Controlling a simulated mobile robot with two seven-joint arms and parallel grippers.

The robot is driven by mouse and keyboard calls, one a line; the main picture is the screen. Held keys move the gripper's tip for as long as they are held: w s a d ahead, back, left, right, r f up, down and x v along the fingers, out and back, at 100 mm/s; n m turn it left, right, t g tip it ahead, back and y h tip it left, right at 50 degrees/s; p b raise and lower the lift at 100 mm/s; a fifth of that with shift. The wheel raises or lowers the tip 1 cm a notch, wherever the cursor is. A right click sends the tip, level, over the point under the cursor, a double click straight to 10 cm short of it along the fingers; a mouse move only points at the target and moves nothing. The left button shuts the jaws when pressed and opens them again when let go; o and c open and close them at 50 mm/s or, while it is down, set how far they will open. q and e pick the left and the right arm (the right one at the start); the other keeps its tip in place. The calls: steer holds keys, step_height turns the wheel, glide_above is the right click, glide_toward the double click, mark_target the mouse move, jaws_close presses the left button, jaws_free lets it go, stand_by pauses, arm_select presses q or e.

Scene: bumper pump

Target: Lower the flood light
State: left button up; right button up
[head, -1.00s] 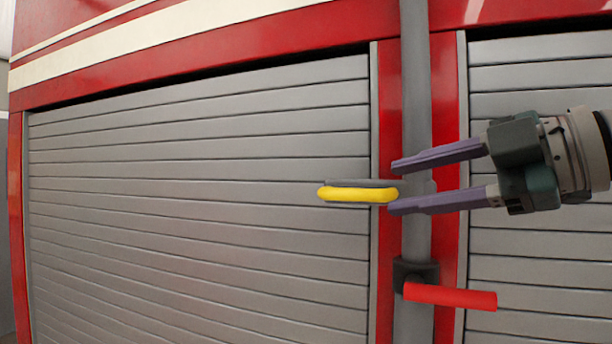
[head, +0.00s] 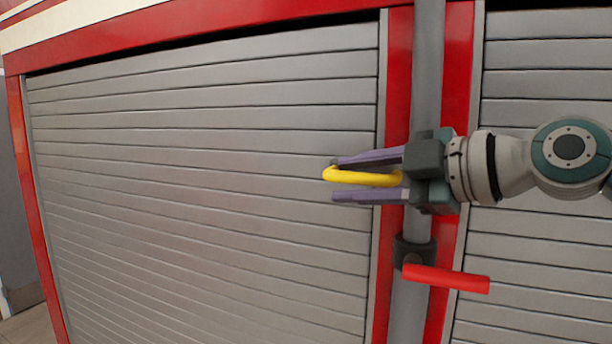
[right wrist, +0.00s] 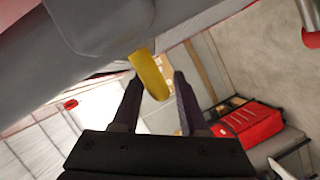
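A grey vertical pole (head: 427,75) runs down the red post between two grey shutters. A yellow handle (head: 362,177) sticks out to the left beside the pole. A red handle (head: 446,278) sits on a dark clamp (head: 414,252) lower on the pole. My right gripper (head: 334,180) is open, with one finger above and one below the yellow handle. In the right wrist view the yellow handle (right wrist: 149,76) lies between the fingers, with a gap visible beside at least one finger. No flood light is recognisable. My left gripper is out of view.
The large grey shutter (head: 200,170) fills the left side, close behind the handles. Another shutter (head: 540,250) is at the right. The right wrist view shows a red case (right wrist: 245,122) on a grey surface.

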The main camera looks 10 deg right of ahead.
jaws_close()
stand_by(1.2)
